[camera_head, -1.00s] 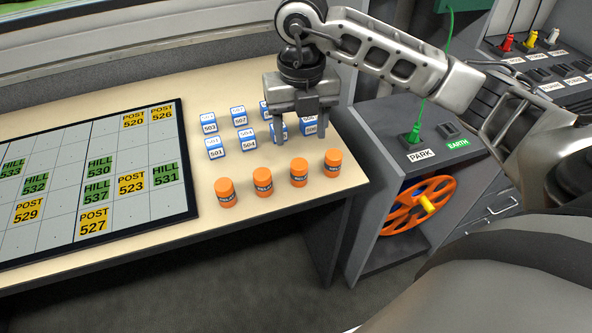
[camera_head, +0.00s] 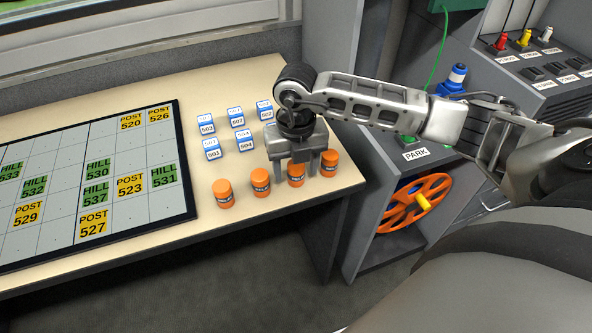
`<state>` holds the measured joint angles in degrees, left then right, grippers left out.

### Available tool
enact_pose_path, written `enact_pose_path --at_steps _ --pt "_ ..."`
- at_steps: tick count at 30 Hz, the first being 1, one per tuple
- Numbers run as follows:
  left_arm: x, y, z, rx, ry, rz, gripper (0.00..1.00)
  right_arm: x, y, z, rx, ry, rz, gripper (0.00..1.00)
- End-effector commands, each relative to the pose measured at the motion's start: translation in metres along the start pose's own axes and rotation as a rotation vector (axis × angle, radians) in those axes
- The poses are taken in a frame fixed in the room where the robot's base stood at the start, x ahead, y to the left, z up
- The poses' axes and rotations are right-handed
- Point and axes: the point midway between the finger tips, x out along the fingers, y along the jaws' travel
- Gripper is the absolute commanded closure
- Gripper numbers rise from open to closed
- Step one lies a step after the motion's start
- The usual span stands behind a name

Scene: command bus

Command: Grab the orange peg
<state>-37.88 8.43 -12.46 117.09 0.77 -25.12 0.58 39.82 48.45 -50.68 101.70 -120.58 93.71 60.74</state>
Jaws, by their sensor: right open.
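My left gripper is not in view.
Blue and white numbered blocks (camera_head: 237,118) stand behind the pegs. A dark-framed board (camera_head: 60,212) with HILL and POST tiles lies to the left. Right of the table is a grey cabinet with an orange reel (camera_head: 413,204) and a blue-and-white plug (camera_head: 457,76).

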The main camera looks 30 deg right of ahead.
Motion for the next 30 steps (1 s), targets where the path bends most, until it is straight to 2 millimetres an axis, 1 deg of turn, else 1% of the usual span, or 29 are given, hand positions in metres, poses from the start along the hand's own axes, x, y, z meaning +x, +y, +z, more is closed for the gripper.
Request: enact_pose_path --at_steps 1,2,3,5,6,7,16,20,23,26,29,30 --pt "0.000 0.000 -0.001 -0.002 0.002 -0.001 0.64 0.000 0.000 0.000 0.000 0.000 0.000 0.42" --pt "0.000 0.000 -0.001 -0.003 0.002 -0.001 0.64 0.000 0.000 0.000 0.000 0.000 0.000 0.48" --pt "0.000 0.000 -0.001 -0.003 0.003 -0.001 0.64 0.000 0.000 0.000 0.000 0.001 0.000 0.59" --pt "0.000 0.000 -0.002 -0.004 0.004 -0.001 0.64 0.000 0.000 0.000 0.000 0.001 0.000 0.76" --pt "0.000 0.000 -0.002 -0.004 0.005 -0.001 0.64 0.000 0.000 0.000 0.000 0.001 0.000 0.87" --pt "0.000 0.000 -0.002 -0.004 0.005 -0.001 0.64 0.000 0.000 0.000 0.000 0.001 0.000 0.91" --pt "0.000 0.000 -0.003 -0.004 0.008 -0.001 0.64 -0.001 0.000 0.000 0.000 0.000 0.000 0.91" --pt "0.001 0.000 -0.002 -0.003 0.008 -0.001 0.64 -0.007 0.000 0.000 0.001 0.000 0.001 0.91" --pt "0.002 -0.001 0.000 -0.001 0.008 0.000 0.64 -0.017 0.000 0.001 0.000 -0.003 0.001 0.91" --pt "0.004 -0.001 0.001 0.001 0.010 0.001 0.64 -0.034 0.001 0.000 -0.001 -0.005 0.003 0.91" --pt "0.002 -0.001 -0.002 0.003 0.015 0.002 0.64 -0.054 0.003 -0.019 -0.006 -0.005 0.001 0.91" --pt "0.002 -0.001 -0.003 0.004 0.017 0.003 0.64 -0.065 0.005 -0.027 -0.006 -0.004 0.003 0.91"
